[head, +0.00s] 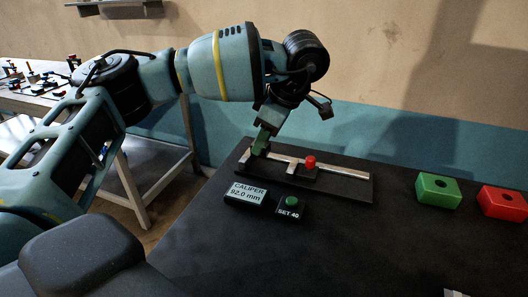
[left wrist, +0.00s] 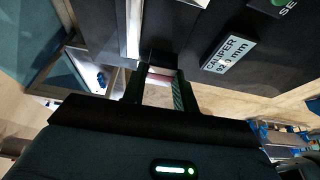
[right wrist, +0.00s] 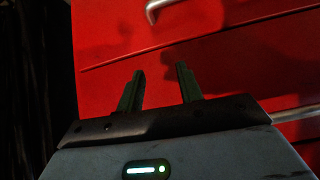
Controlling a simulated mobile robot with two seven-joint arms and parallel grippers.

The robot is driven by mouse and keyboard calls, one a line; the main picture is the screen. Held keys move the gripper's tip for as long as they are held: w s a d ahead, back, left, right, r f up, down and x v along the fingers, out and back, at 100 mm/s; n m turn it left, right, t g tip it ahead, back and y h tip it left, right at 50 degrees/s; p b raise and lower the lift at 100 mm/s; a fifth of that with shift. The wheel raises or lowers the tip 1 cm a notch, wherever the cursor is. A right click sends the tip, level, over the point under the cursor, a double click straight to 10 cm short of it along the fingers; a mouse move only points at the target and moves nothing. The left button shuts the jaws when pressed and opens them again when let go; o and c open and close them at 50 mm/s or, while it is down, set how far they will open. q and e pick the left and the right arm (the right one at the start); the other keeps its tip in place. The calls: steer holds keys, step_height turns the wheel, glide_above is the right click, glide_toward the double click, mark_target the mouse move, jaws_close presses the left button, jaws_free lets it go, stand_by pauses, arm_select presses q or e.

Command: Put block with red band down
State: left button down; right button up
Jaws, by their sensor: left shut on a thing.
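My left gripper (head: 262,146) points down at the left end of the caliper rail (head: 340,172) on the dark table. In the left wrist view, the left gripper (left wrist: 160,84) is shut on a pale block with a reddish band (left wrist: 160,78), close to the end of the rail. In the head view the fingers mostly hide the block; I cannot tell whether it touches the caliper. My right gripper (right wrist: 160,72) is open and empty in front of a red surface with handles.
The caliper display (head: 248,192) reads 92.0 mm. Beside it is a green button (head: 292,201) marked SET 40. A red knob (head: 310,161) sits on the rail. A green box (head: 438,190) and a red box (head: 503,202), each with a hole, stand right. The table's front middle is clear.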

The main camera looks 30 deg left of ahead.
mark_target(268, 144)
arm_select(q)
step_height(268, 144, down, 4)
steer(key=shift+r, duration=0.1)
steer(key=shift+a+r, duration=0.1)
arm_select(e)
steer(key=shift+s+f, duration=0.35)
steer(key=shift+f, duration=0.1)
arm_select(q)
steer(key=shift+f, duration=0.2)
steer(key=c, duration=1.1)
jaws_free()
steer(key=shift+r, duration=0.1)
